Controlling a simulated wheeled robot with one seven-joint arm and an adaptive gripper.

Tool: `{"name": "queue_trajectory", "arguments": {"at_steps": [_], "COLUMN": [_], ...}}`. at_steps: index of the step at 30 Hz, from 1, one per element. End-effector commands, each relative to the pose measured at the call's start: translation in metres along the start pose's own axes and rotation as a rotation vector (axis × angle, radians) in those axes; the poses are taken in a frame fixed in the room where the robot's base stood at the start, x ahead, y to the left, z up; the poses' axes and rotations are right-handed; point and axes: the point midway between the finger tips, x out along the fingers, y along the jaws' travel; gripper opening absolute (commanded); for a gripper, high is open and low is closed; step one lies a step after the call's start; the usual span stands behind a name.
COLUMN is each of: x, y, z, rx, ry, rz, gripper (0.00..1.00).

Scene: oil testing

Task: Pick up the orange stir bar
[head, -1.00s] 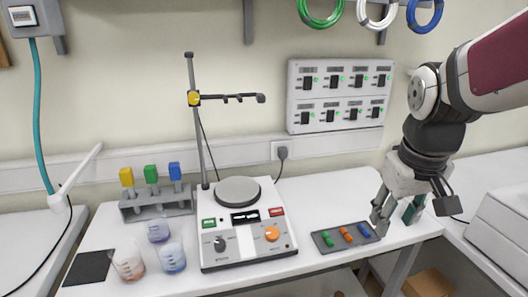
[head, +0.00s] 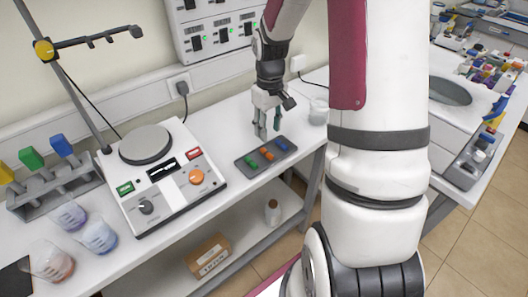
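The orange stir bar (head: 267,154) lies in the middle of a small dark tray (head: 268,166) on the white bench. A green stir bar (head: 251,161) lies to its left and a blue one (head: 282,146) to its right. My gripper (head: 267,136) points down just behind the tray's back edge in the picture, near the orange bar. Its fingers look apart, with nothing seen between them. The exact height of the fingertips above the bench is hard to tell.
A hotplate stirrer (head: 168,170) with a stand stands left of the tray. Beakers (head: 98,236) and a rack (head: 50,190) are further left. A glass beaker (head: 318,112) stands behind to the right. A box (head: 209,256) and a bottle (head: 272,212) are on the lower shelf.

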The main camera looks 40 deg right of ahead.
Motion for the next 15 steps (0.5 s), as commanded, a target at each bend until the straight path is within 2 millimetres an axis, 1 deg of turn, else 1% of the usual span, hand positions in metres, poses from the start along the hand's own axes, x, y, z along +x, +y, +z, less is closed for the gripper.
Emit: {"name": "queue_trajectory", "arguments": {"at_steps": [1,4,6,11,15], "x": [0.011,0.025,0.032,0.04,0.055], "y": [-0.001,-0.001,-0.001,-0.001,-0.003], "z": [0.001,0.001,0.001,0.0,-0.002], "rx": [0.0,0.0,0.0,0.001,-0.001], "ry": [-0.004,-0.003,-0.002,0.0,-0.003], "rz": [-0.003,-0.002,-0.001,0.0,-0.002], "gripper": [0.38,0.38,0.38,0.38,0.38]}}
